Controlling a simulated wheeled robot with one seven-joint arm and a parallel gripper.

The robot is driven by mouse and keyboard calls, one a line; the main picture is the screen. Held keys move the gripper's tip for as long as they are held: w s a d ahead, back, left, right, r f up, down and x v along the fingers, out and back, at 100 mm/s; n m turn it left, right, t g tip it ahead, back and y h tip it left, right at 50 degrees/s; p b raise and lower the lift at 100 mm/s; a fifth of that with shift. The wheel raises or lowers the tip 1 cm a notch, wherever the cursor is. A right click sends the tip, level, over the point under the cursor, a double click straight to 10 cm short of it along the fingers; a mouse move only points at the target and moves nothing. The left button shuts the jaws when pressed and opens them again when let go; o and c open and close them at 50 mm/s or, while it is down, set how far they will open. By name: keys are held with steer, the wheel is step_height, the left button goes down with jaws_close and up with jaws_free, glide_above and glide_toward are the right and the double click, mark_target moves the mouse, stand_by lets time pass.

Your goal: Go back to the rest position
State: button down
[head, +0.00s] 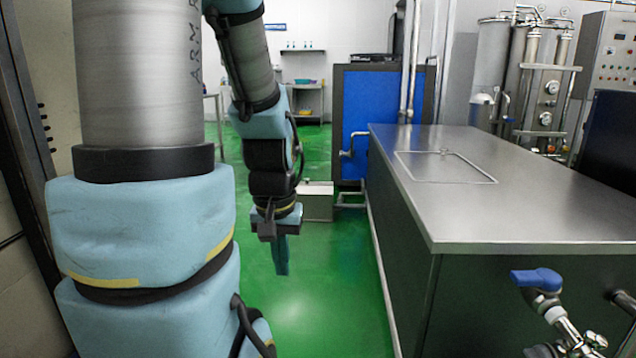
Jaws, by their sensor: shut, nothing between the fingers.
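My gripper (281,256) hangs at the end of my arm near the middle of the head view, pointing down over the green floor. Its fingers look together, with nothing between them. My blue-padded arm fills the left of the view. The gripper is left of the steel tank and apart from it.
A long steel tank (530,210) with a square hatch (445,167) stands at the right. A blue-handled valve (537,279) juts out at front right. A blue panel (356,118) and a low metal box (317,205) stand behind. The green floor (335,290) is clear.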

step_height(320, 180, up, 19)
steer(key=p, duration=1.6)
steer(key=shift+r+p, duration=0.15)
steer(key=shift+p, duration=0.25)
